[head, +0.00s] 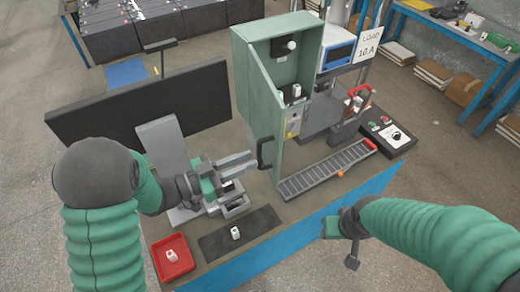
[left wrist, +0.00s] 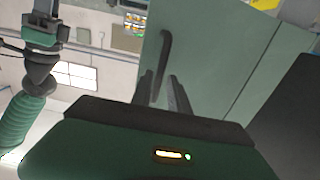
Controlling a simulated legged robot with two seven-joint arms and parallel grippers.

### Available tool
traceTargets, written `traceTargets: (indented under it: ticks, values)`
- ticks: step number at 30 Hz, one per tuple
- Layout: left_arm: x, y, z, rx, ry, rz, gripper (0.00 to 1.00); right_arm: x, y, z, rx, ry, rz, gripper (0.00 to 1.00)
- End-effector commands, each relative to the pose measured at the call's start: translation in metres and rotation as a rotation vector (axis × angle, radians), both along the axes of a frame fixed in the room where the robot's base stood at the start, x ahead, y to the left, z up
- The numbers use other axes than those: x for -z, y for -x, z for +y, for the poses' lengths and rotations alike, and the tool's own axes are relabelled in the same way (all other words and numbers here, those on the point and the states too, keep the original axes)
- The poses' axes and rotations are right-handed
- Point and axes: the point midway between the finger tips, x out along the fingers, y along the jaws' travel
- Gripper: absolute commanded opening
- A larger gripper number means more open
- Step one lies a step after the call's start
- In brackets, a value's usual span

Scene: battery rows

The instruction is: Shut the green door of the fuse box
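The green fuse box (head: 300,68) stands on the table, its inside showing. Its green door (head: 257,105) stands open, swung out toward me, and the door also fills much of the left wrist view (left wrist: 215,60). A black bar handle (head: 265,153) is on the door's near edge; it also shows in the left wrist view (left wrist: 164,58). My left gripper (head: 252,160) is open, its fingers pointing at the handle from the left. In the left wrist view the handle's lower end appears between the fingertips; contact is unclear. My right gripper (head: 345,228) hangs past the table's front edge, its fingers unclear.
A black panel (head: 150,105) stands behind my left arm. A red tray (head: 171,258) and a dark mat (head: 240,236), each with a small white part, lie in front. A grey slotted rail (head: 325,172) lies right of the door. A switch box (head: 390,133) sits at the right.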

Motion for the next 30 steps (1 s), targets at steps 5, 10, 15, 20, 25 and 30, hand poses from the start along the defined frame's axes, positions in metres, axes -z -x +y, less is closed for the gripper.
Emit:
traceTargets:
  ticks: [5, 10, 15, 20, 25, 30]
  values:
    - [-0.002, -0.016, -0.031, 0.003, 0.0, -0.001, 0.21, -0.012, 0.0, 0.0, 0.0, 0.0, 0.0, 0.47]
    - [-0.001, -0.022, -0.041, 0.0, 0.0, -0.001, 0.21, -0.014, 0.0, 0.0, 0.0, 0.0, 0.0, 0.47]
    - [0.0, -0.022, -0.042, -0.001, 0.0, -0.001, 0.21, -0.013, 0.0, 0.0, 0.0, 0.0, 0.0, 0.47]
    - [0.0, -0.022, -0.041, -0.001, 0.0, -0.001, 0.07, -0.013, 0.0, 0.0, 0.0, 0.0, 0.0, 0.47]
    - [0.0, -0.023, -0.041, -0.002, 0.0, -0.001, 0.0, -0.013, 0.0, 0.0, 0.0, 0.0, 0.0, 0.47]
    - [0.0, -0.023, -0.041, -0.002, 0.0, -0.002, 0.0, -0.013, 0.0, 0.0, 0.0, 0.0, 0.0, 0.47]
